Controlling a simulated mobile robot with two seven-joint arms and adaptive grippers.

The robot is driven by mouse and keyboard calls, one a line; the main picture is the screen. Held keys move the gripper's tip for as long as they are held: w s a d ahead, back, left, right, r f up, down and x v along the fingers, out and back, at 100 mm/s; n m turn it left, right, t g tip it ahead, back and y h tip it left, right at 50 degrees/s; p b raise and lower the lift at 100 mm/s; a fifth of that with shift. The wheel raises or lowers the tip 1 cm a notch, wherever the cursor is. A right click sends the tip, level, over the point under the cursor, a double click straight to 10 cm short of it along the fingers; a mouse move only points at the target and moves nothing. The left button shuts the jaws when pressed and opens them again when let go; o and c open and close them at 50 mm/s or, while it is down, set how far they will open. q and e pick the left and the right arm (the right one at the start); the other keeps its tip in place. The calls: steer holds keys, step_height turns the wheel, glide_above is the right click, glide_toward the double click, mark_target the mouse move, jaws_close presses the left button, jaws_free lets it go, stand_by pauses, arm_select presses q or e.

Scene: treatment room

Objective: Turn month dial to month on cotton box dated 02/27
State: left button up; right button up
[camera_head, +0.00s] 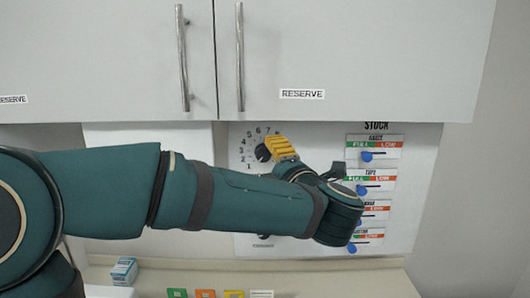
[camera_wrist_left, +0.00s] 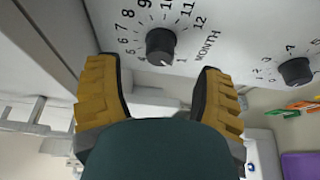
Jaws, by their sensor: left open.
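The month dial is a black round knob (camera_wrist_left: 160,46) on a white panel, ringed by numbers, with "MONTH" printed beside it in the left wrist view. A small pale mark shows on its rim, near the 1. In the head view the dial (camera_head: 262,153) is partly covered by my gripper. My left gripper (camera_head: 282,149) has yellow ridged fingers; in the left wrist view they stand open (camera_wrist_left: 160,75), one on either side below the knob, with nothing between them. Contact with the knob cannot be told. A small blue and white box (camera_head: 124,270) stands on the counter; its print is unreadable.
A second dial (camera_wrist_left: 295,71) sits on the same panel. A stock board (camera_head: 376,140) with several blue sliders is right of my arm. Closed cabinets (camera_head: 350,60) hang above. Coloured cards (camera_head: 205,294) lie along the counter (camera_head: 350,284).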

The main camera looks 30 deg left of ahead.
mark_target(265, 156)
arm_select(q)
steer(key=shift+p+x, duration=0.3)
steer(key=shift+x, duration=2)
jaws_close()
